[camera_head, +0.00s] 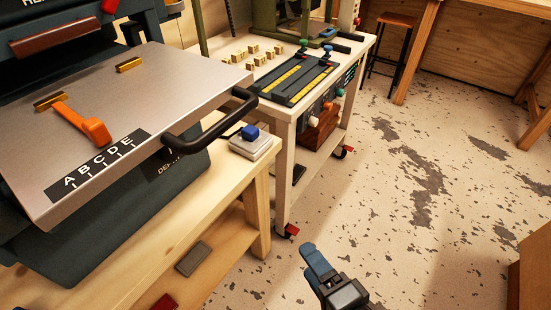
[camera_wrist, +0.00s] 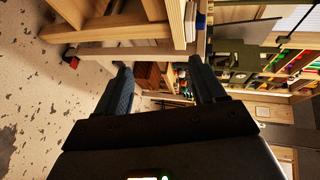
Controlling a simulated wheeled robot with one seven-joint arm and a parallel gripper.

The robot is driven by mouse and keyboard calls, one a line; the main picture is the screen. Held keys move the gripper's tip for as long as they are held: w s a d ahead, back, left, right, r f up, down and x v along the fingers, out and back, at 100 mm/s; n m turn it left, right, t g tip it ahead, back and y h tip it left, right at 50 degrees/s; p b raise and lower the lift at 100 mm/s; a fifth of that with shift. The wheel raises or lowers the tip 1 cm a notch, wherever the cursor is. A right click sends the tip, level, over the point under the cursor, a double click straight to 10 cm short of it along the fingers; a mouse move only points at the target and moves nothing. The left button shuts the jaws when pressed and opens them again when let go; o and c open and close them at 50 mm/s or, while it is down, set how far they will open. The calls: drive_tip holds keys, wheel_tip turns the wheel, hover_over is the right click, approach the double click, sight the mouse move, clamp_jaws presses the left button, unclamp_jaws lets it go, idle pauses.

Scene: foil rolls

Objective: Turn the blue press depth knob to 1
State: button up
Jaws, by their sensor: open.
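The press (camera_head: 150,85) stands at the left of the head view, with a grey metal plate, an orange pointer (camera_head: 85,125), an A to E scale and a black handle (camera_head: 215,120). A partly covered label beginning "DEP" (camera_head: 168,166) is on its dark body below the handle. A blue knob-like piece (camera_head: 250,132) sits on a white block just right of the handle; I cannot tell whether it is the depth knob. I see no numbers by it. My gripper (camera_head: 325,272) is open and empty over the floor, right of and nearer than the press table. Its fingers show in the wrist view (camera_wrist: 161,85).
A second bench (camera_head: 283,150) behind holds small blocks (camera_head: 252,54), a black rail board (camera_head: 295,78) and coloured knobs. The press table (camera_head: 215,190) has a lower shelf. A stool (camera_head: 391,45) stands further back.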

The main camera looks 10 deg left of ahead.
drive_tip(key=w+a+r+g+y+b, duration=0.1)
drive_tip(key=w+a+r+g+y, duration=0.35)
drive_tip(key=a, duration=0.75)
drive_tip(key=g+y, duration=0.2)
drive_tip(key=y, duration=0.2)
approach(173, 154)
drive_tip(key=a, duration=0.1)
drive_tip(key=shift+g, duration=0.25)
drive_tip(key=shift+w+b+x, duration=0.2)
drive_tip(key=shift+b+x, duration=0.3)
drive_tip(key=shift+x, duration=3.6)
drive_tip(key=shift+d+r, duration=0.1)
drive_tip(key=shift+r, duration=0.05)
drive_tip(key=shift+c, duration=0.3)
drive_tip(key=c, duration=1)
